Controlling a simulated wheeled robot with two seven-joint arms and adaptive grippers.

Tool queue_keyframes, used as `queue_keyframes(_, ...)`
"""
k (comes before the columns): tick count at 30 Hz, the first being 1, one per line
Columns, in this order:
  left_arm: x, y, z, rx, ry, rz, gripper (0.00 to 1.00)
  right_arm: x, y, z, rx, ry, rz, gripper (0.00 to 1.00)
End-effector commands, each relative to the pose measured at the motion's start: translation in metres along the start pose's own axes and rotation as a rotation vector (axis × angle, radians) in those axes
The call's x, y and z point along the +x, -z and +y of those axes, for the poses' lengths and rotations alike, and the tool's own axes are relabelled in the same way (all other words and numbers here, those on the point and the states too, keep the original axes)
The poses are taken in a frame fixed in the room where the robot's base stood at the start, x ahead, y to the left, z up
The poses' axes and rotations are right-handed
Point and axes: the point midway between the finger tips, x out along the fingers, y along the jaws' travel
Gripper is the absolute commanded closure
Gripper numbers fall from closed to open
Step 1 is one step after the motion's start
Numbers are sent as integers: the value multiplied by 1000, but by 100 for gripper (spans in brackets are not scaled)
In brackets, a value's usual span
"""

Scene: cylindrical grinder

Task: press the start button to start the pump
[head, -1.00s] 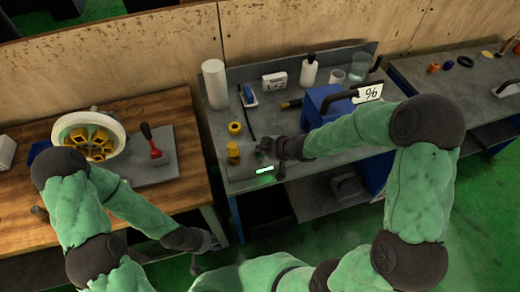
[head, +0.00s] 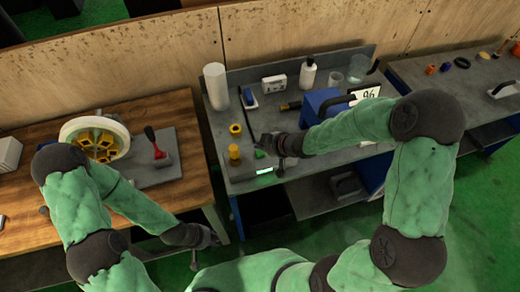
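A small green button (head: 259,154) shows on the grey bench top near its front edge, just left of my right gripper; I take it for the start button. A lit green display (head: 264,171) sits just in front of it. My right gripper (head: 273,150) is dark and small here, close beside the button on its right. I cannot tell whether it touches the button or whether its fingers are open. My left gripper (head: 212,238) is low in front of the gap between the benches, away from the button, its fingers unclear. I cannot identify the pump.
A yellow knob-like piece (head: 234,152) stands left of the button. A blue box (head: 322,103) stands behind my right forearm. A white cylinder (head: 216,86) and bottle (head: 308,73) stand farther back. A wooden bench (head: 45,181) is at the left.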

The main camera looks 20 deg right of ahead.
Motion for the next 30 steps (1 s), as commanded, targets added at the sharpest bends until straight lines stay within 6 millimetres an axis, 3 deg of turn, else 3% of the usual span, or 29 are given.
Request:
queue_keyframes(10, -29, -1, 10, 0, 0, 0, 60, -21, 21, 0, 0, 0, -1, 100)
queue_keyframes(30, -28, -1, 10, 0, 0, 0, 60, -20, 21, 0, 0, 0, 0, 100)
